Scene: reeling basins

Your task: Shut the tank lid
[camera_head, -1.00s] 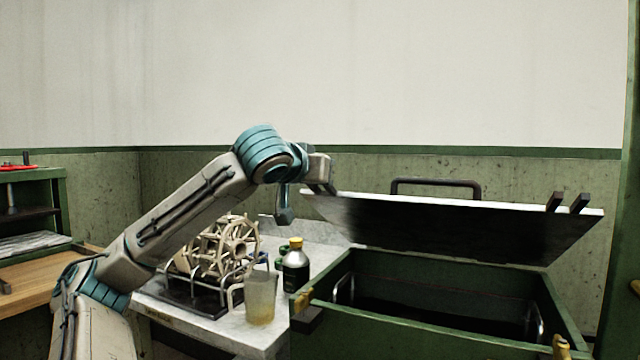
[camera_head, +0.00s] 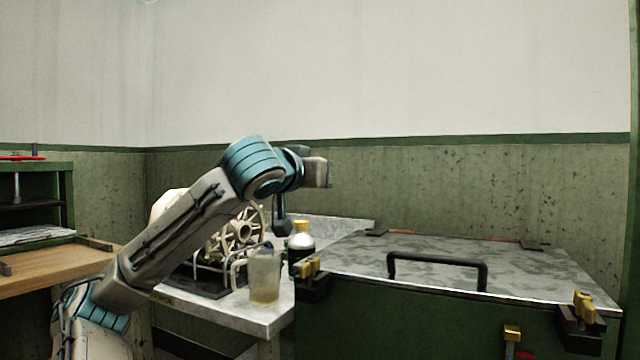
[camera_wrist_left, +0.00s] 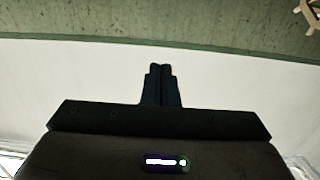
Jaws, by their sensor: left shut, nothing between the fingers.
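The tank (camera_head: 420,325) is a green box at the right of the head view. Its grey metal lid (camera_head: 530,262) lies flat over the top, with a dark bar handle (camera_head: 437,262) near the front edge. The inside of the tank is hidden under the lid. My left gripper (camera_head: 328,172) is above and behind the tank's left side, apart from the lid. In the left wrist view its fingers (camera_wrist_left: 161,85) are together and empty. My right gripper is not in view.
Brass latches (camera_head: 308,268) and (camera_head: 583,305) sit at the tank's front corners. Left of the tank, a pale counter (camera_head: 235,315) holds a reel (camera_head: 235,235), a cup (camera_head: 264,278) and a yellow-capped bottle (camera_head: 301,243). A wooden bench (camera_head: 60,262) stands far left.

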